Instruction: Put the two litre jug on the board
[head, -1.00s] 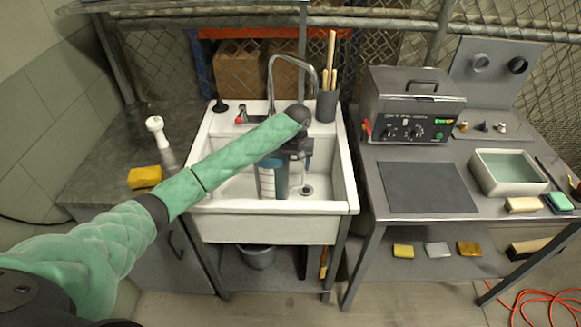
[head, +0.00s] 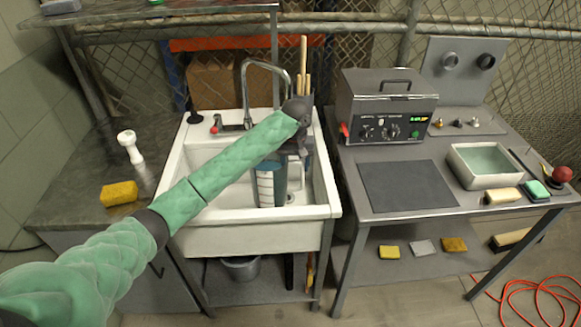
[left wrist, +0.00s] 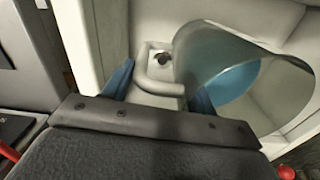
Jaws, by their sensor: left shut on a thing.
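The two litre jug (head: 266,187) is clear with pale markings and blue-teal contents. It is upright in or just above the white sink (head: 250,238); its height above the basin floor is hard to tell. My left gripper (head: 298,160) is at its handle, partly hidden by my forearm. In the left wrist view, the blue fingertips (left wrist: 158,88) are on either side of the pale handle, beside the jug's round wall (left wrist: 225,65). A flat dark grey board (head: 407,186) lies bare on the right bench. My right gripper is out of view.
The tap (head: 262,75) and a holder with wooden sticks stand behind the jug. The sink's right wall lies between the jug and the bench. A grey machine (head: 388,107) stands behind the board, and a water tray (head: 487,165) is to its right.

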